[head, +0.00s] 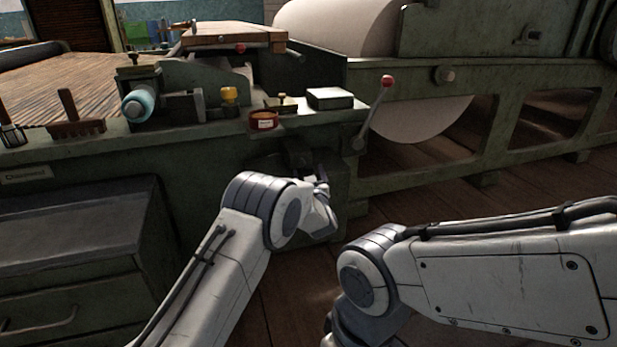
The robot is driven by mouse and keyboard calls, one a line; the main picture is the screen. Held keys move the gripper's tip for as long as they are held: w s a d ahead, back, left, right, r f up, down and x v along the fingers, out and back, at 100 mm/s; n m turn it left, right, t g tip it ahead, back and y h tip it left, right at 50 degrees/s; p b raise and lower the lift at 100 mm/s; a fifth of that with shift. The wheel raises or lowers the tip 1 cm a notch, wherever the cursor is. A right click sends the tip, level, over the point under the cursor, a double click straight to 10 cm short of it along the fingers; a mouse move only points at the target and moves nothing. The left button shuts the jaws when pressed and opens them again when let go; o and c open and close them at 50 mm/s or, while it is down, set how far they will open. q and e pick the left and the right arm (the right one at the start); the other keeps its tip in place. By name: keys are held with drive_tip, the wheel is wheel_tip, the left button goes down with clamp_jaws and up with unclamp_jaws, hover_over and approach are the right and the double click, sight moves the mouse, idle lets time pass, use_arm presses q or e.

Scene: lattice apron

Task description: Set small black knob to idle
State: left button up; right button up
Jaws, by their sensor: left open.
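My left gripper (322,182) is in front of the green machine's front face, below the ledge. It is small here and partly hidden by its own wrist; its jaws are open with nothing seen between them. A dark fitting (296,154) sits on the machine face just behind and above it; I cannot tell whether the small black knob is there. No setting marks are readable. My right arm comes in from the right, and its gripper is out of view.
A red-balled lever (387,82) stands right of the ledge. The ledge holds a red tin (263,120), a grey-green block (330,98), a yellow knob (229,95) and a brush (75,122). A drawer cabinet (80,255) stands left. Wooden floor is open at right.

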use_arm(q)
drive_tip(key=shift+w+a, duration=0.1)
drive_tip(key=shift+w, duration=0.8)
use_arm(e)
drive_tip(key=shift+f, duration=0.35)
